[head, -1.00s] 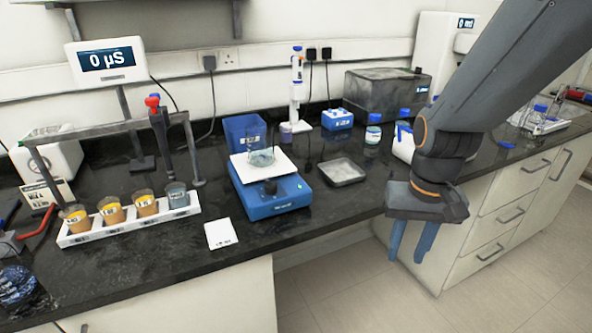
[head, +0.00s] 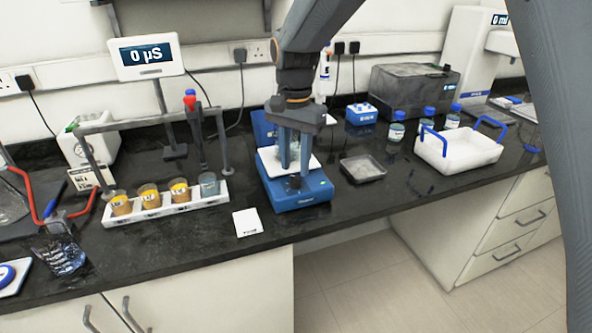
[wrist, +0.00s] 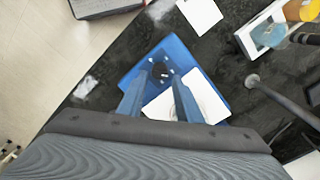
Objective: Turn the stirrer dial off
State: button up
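The blue magnetic stirrer (head: 318,198) with a white top plate stands on the black bench in the head view. It also shows in the wrist view (wrist: 135,77). Its dark dial (wrist: 160,71) is on the front face, with pale marks around it; the dial also shows in the head view (head: 294,183). My gripper (head: 293,170) is above the stirrer, fingers pointing down. In the wrist view my gripper (wrist: 156,88) has its two blue fingers apart with the dial beyond and between the tips. I cannot tell whether they touch it. The beaker on the plate is mostly hidden.
A white rack (head: 165,212) with several cups stands left of the stirrer, under a probe stand. A white card (head: 247,223) lies in front. A grey weighing tray (head: 362,168) and a white tray with blue handles (head: 460,152) are to the right.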

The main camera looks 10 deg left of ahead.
aim_at(296, 177)
jog(key=shift+f+p, duration=0.3)
jog(key=shift+f, duration=1.5)
jog(key=c, duration=0.7)
jog(key=shift+d, duration=0.15)
jog(key=shift+c, duration=0.3)
